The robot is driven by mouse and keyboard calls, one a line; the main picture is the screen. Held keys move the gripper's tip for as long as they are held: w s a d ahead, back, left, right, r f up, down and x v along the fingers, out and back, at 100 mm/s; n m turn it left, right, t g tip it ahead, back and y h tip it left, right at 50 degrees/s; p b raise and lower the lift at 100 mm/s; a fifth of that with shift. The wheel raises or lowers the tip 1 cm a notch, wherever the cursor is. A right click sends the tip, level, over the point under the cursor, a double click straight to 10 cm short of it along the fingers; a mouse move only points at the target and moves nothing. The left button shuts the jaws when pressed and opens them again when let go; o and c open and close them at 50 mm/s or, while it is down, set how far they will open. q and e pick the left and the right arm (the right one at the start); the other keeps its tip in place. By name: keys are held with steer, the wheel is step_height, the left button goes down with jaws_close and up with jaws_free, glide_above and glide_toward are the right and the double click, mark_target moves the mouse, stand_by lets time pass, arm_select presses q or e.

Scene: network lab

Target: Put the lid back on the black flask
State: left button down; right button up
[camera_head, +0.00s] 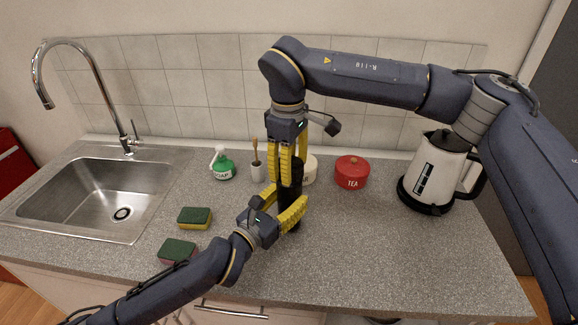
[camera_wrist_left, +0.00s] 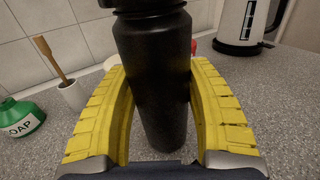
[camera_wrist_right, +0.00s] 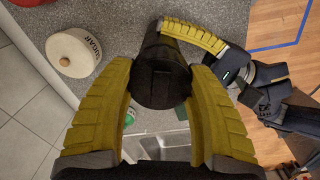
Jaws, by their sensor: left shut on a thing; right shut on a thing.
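The black flask (camera_head: 291,213) stands upright on the counter, and its body fills the middle of the left wrist view (camera_wrist_left: 155,75). My left gripper (camera_head: 287,199) is shut on the flask's body from the side. My right gripper (camera_head: 293,170) points straight down above it and is shut on the black lid (camera_wrist_right: 160,86). The lid is in line with the flask's top. Its lower edge is hidden by the fingers, so I cannot tell whether it is seated or just above the neck.
A soap bottle (camera_head: 222,165), a white cup with a brush (camera_head: 257,172), a sugar pot (camera_wrist_right: 72,53) and a red tea tin (camera_head: 351,173) stand behind. A kettle (camera_head: 437,172) is at the right. Two sponges (camera_head: 195,217) and a sink (camera_head: 100,190) lie left. The front right counter is clear.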

steer(key=shift+m, duration=0.9)
steer(key=o, duration=1.1)
steer(key=shift+r, duration=0.1)
step_height(320, 180, up, 12)
steer(key=shift+s+f, duration=0.1)
